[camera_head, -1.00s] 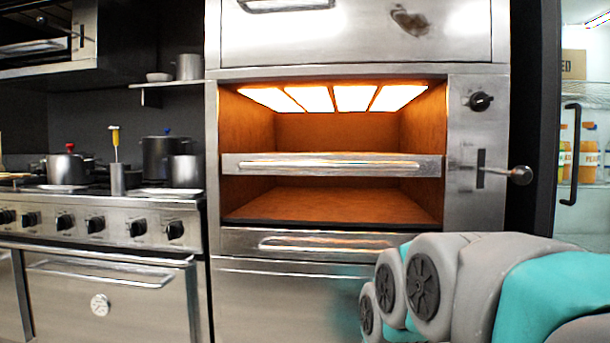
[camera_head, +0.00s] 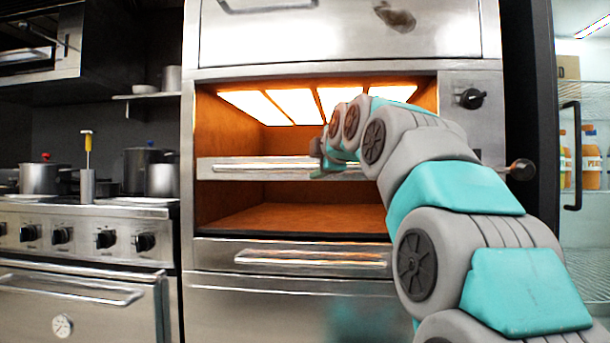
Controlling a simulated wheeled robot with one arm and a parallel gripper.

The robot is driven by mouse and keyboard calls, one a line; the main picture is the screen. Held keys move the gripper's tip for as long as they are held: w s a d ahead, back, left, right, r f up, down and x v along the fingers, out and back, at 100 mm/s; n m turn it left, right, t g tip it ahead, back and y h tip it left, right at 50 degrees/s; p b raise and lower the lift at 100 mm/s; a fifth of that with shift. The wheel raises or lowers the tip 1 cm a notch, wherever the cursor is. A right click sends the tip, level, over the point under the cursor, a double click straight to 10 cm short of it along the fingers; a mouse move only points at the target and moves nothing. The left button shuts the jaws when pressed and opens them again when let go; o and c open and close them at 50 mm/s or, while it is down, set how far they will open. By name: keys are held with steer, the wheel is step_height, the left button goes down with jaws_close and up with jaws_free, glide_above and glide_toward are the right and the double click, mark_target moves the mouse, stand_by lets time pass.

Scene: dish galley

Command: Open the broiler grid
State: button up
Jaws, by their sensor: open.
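The broiler grid (camera_head: 225,170) is the steel-fronted shelf across the middle of the glowing broiler (camera_head: 215,120). Its front bar carries a long horizontal handle (camera_head: 260,165). The grid front looks flush with the broiler opening. My gripper (camera_head: 318,168) is at the right part of the grid's front bar, by the handle, and is open. Whether it touches the handle cannot be told. My arm hides the right end of the grid and part of the upper cavity.
A lever with a round knob (camera_head: 522,170) sticks out right of the broiler, below a black dial (camera_head: 472,98). A lower handled drawer (camera_head: 300,258) is under the opening. A stove (camera_head: 80,235) with pots stands left, a glass-door fridge (camera_head: 585,150) right.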

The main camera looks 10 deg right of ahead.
mark_target(309, 167)
steer(key=shift+w+a+f, duration=0.1)
steer(key=shift+w+f, duration=0.15)
steer(key=shift+w, duration=1)
steer(key=shift+w+a+f, duration=0.1)
steer(key=shift+w+f, duration=0.15)
steer(key=shift+w, duration=1.05)
steer(key=shift+w+a+f, duration=0.1)
steer(key=shift+w+f, duration=0.15)
steer(key=shift+w, duration=1)
steer(key=shift+c, duration=0.2)
jaws_close()
